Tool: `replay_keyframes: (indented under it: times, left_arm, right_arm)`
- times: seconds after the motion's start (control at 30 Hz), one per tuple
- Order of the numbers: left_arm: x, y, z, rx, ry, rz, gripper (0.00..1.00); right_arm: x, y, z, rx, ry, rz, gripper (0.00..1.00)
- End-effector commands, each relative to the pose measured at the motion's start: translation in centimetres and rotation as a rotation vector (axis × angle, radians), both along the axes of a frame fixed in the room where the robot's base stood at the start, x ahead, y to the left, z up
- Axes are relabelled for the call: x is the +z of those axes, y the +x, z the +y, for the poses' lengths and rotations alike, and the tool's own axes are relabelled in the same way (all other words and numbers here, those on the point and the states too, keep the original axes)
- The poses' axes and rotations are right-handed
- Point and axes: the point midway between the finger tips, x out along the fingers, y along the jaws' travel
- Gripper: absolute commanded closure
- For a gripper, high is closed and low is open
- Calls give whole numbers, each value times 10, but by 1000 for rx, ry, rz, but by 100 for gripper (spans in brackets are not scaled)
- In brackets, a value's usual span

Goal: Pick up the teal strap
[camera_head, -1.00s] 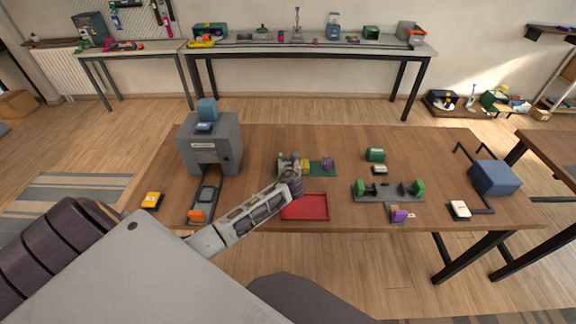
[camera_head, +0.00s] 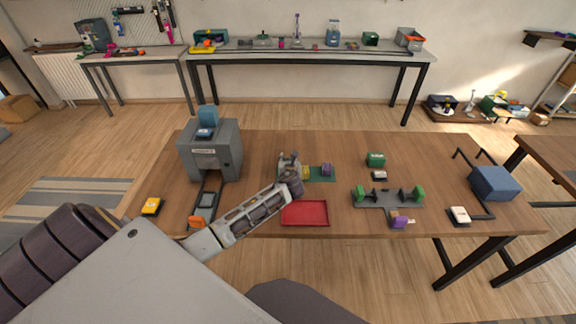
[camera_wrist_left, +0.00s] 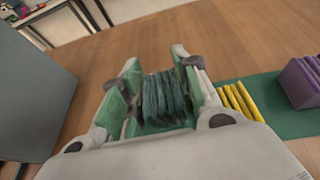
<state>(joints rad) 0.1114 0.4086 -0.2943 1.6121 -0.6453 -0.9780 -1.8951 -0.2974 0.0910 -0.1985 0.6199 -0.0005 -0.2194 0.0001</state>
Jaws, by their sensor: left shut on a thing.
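My left gripper (camera_head: 290,166) is over the left end of a green mat (camera_head: 318,178) on the wooden table. In the left wrist view its fingers (camera_wrist_left: 160,95) are closed around the teal strap (camera_wrist_left: 165,98), a dark teal folded bundle. In the head view the gripper hides the teal strap. A yellow strap bundle (camera_wrist_left: 240,100) lies on the mat just right of the gripper. A purple strap bundle (camera_wrist_left: 300,80) lies farther right on the mat. I cannot tell whether the teal strap is clear of the mat. My right gripper is not in view.
A grey machine (camera_head: 212,150) stands at the left of the table. A red tray (camera_head: 305,213) lies in front of the mat. A grey fixture with green blocks (camera_head: 388,198) and a blue box (camera_head: 493,182) are to the right.

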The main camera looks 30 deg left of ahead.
Motion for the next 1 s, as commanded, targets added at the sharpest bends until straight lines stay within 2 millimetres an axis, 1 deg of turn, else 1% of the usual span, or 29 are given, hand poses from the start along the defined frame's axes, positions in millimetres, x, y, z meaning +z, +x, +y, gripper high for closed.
replay_keyframes:
  times: [0.03,0.2,0.4,0.5,0.6,1.0]
  left_arm:
    - [10,1,0,0,0,-4,93]
    - [36,1,0,-1,1,-4,93]
    - [59,1,0,0,-1,-3,93]
    - [65,1,0,-1,0,-2,93]
    - [68,0,0,0,1,-2,93]
    - [68,0,0,0,0,-1,93]
  right_arm:
    - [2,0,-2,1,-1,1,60]
    - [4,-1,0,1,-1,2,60]
    - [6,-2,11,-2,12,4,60]
    - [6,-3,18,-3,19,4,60]
    - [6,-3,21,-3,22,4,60]
    - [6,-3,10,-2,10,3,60]
